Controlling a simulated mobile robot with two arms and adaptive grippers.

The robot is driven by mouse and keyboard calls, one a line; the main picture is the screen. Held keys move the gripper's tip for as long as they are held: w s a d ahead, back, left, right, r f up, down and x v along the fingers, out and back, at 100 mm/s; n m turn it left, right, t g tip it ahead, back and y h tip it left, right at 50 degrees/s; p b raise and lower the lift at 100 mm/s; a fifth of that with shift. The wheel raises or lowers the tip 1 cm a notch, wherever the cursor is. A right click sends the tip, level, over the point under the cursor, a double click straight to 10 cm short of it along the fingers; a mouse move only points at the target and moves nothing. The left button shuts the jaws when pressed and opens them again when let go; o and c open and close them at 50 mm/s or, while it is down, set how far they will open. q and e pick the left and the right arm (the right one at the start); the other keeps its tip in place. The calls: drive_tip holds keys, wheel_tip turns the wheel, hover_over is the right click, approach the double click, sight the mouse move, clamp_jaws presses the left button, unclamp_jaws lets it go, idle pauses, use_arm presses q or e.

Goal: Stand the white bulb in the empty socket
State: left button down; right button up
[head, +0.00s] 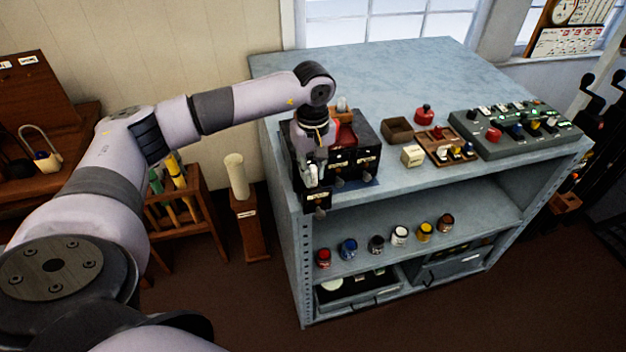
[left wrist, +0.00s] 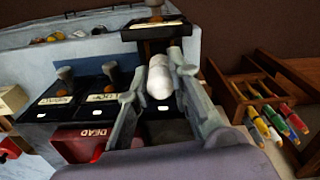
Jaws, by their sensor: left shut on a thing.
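My left gripper (left wrist: 160,85) is shut on the white bulb (left wrist: 159,82), which shows between its two fingers in the left wrist view. In the head view the left gripper (head: 315,172) is at the front left of a black drawer cabinet (head: 368,152) on the grey bench. A drawer with a knob (head: 318,208) sticks out at the cabinet's left front, under the gripper; its front also shows in the left wrist view (left wrist: 152,30). A grey-green panel (head: 535,140) with several small coloured caps stands at the bench's right. I cannot make out an empty socket. My right gripper is not in view.
A cream box (head: 412,156), an open brown box (head: 397,129) and a wooden tray (head: 436,153) with small coloured pieces stand between cabinet and panel. The bench top (head: 400,75) is clear at the back.

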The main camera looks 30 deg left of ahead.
sight(313, 183)
use_arm(q)
drive_tip(key=shift+f, duration=0.35)
wheel_tip(313, 183, down, 3)
drive_tip(key=shift+f+p, duration=0.2)
drive_tip(key=shift+p, duration=0.45)
drive_tip(key=shift+f, duration=0.45)
drive_tip(key=shift+f, duration=0.1)
drive_tip(key=c, duration=1.5)
unclamp_jaws()
drive_tip(key=shift+o, duration=0.2)
